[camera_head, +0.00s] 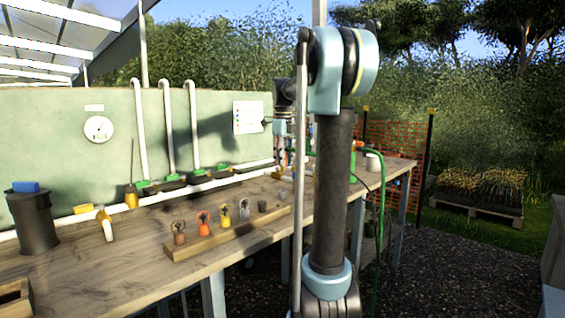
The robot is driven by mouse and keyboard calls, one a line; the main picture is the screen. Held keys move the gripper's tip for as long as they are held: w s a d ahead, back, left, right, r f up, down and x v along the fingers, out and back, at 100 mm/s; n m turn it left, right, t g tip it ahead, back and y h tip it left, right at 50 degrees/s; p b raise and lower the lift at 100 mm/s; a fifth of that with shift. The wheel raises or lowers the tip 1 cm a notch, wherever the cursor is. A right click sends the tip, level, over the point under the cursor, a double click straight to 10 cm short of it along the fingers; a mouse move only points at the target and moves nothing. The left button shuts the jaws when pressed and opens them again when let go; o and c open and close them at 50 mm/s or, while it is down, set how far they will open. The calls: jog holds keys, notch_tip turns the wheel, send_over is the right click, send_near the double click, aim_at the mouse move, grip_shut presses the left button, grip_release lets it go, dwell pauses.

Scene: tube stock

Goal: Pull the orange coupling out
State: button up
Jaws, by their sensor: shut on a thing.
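A small orange coupling (358,144) shows near the back right end of the bench, beside a green hose (380,190) that hangs over the edge. My gripper (280,158) is small and far off, over the back part of the bench, left of that coupling in the picture. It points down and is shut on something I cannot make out. A piece of green hose shows just right of it, partly behind my arm.
The bench (130,250) carries a wooden rack (230,235) with several small fittings, one of them orange. A dark pot (35,220) stands at left. White pipes (167,125) rise along the back panel. A white cup (373,161) stands near the right end.

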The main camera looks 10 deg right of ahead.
jog(key=shift+r, duration=2.25)
